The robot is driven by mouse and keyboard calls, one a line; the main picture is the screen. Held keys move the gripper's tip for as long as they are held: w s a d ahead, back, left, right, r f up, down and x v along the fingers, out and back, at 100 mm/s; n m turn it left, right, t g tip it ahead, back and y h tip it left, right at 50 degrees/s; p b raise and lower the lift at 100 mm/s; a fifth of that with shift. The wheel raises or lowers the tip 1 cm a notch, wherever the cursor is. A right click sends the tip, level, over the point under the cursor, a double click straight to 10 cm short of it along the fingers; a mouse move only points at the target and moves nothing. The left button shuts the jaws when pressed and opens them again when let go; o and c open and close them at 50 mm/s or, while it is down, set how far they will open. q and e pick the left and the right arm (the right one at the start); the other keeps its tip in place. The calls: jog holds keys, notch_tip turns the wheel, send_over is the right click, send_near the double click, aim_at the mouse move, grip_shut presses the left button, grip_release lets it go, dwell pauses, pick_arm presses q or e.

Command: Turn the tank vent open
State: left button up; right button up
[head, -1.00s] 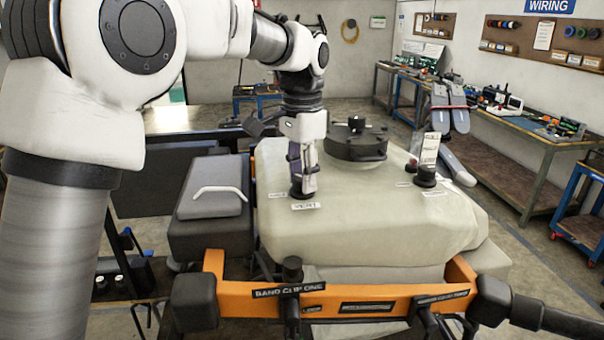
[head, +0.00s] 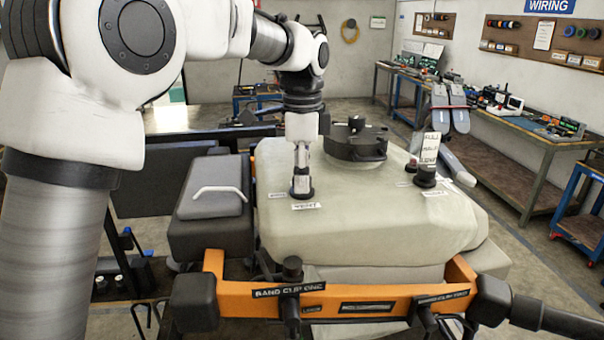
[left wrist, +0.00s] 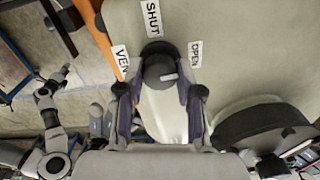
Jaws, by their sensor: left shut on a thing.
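The dark round vent knob (left wrist: 156,66) sits on the pale tank (head: 370,215). In the left wrist view, its white mark (left wrist: 170,77) points right, roughly to the side of the OPEN label (left wrist: 195,54). The SHUT label (left wrist: 153,18) is above the knob and the vent label (left wrist: 120,60), partly hidden, is to its left. My left gripper (head: 302,190) comes straight down over the knob; its fingers are shut on the knob's sides. In the head view the fingers mostly hide the knob.
A large black lidded cap (head: 356,142) stands on the tank just behind my gripper. A tagged black fitting (head: 426,176) is on the tank's right. An orange frame (head: 350,298) runs along the front, and a dark grey case (head: 212,205) is on the left.

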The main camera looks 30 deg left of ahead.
pick_arm(q)
jog(key=shift+f, duration=0.15)
jog(key=o, duration=1.2)
jog(key=shift+c, duration=0.2)
notch_tip(320, 180, up, 12)
